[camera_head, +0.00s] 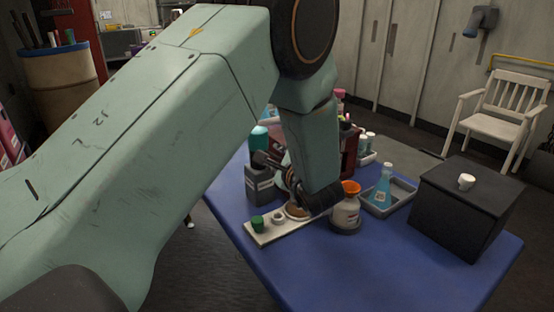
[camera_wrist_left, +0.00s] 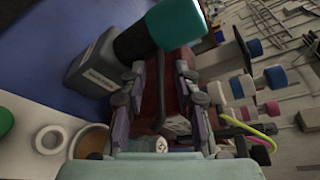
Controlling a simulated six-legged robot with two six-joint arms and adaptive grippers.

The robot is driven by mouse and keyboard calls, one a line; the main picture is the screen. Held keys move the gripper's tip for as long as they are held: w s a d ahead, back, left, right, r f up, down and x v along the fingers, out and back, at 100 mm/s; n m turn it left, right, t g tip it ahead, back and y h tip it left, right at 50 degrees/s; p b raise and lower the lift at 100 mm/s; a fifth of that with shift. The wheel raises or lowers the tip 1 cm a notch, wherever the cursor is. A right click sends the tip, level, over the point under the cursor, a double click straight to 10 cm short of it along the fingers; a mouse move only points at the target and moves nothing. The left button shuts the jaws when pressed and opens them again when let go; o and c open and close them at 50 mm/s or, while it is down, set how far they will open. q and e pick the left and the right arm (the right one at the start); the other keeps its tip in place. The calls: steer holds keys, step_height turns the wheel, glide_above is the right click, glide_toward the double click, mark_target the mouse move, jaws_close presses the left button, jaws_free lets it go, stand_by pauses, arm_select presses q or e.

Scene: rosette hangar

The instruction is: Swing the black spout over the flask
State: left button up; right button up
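A flask with blue liquid (camera_head: 382,190) stands upright in a grey tray (camera_head: 403,192) on the blue table, right of my left gripper. My right gripper is out of view.
A grey labelled container (camera_head: 260,187) is left of the gripper. A white strip (camera_head: 262,236) holds a green cap, a ring and a dish. A black box (camera_head: 455,222) is farther right. The table front is clear.

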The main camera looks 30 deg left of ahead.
arm_select(q)
jaws_close()
stand_by(0.6)
